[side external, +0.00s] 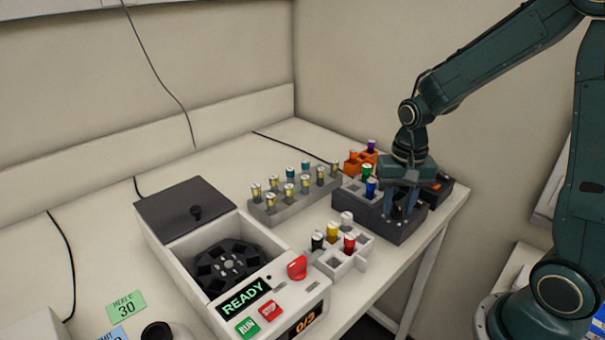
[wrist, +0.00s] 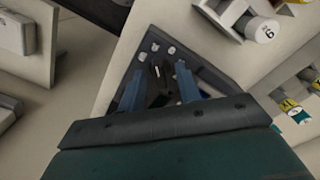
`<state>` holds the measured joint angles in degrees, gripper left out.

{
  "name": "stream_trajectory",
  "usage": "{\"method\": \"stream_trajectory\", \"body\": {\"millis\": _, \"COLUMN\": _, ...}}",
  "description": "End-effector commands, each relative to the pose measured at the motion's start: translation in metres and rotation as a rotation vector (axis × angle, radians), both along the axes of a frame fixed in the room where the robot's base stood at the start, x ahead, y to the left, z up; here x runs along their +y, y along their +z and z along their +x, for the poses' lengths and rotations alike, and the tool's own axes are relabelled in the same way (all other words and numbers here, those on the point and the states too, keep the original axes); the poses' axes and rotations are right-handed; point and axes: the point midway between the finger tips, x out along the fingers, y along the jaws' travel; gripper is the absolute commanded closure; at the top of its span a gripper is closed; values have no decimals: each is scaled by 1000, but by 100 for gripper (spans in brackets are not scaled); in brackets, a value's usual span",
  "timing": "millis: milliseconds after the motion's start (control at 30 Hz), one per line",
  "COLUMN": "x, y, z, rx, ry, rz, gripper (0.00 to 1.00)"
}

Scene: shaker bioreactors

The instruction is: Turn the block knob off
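A dark grey block (side external: 378,228) stands near the table's right edge, below my gripper (side external: 400,209). In the wrist view the block (wrist: 203,73) shows a row of small pale round spots on its top. A black knob (wrist: 158,82) with a small white mark is on the block. My gripper (wrist: 157,88) points down with its two blue fingers apart, one on each side of the knob. Gaps seem to show between the knob and the fingers, so the gripper looks open. In the side view the fingers hide the knob.
Green- and blue-capped vials (side external: 370,188) stand at the block's left. An orange rack (side external: 353,165) is behind. A grey rack of vials (side external: 270,217) and a white rack (side external: 335,267) are to the left. A centrifuge (side external: 172,250) showing READY stands front left.

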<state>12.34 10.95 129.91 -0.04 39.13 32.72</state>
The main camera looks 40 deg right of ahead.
Motion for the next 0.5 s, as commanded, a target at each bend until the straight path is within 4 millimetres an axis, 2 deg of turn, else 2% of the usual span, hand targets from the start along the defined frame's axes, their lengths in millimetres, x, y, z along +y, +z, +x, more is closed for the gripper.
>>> {"method": "stream_trajectory", "body": {"millis": 67, "x": 0, "y": 0, "z": 0, "rx": 0, "ry": 0, "rz": 0, "gripper": 66}}
{"method": "stream_trajectory", "body": {"millis": 233, "x": 0, "y": 0, "z": 0, "rx": 0, "ry": 0, "rz": 0, "gripper": 100}}
{"method": "stream_trajectory", "body": {"millis": 500, "x": 0, "y": 0, "z": 0, "rx": 0, "ry": 7, "rz": 0, "gripper": 100}}
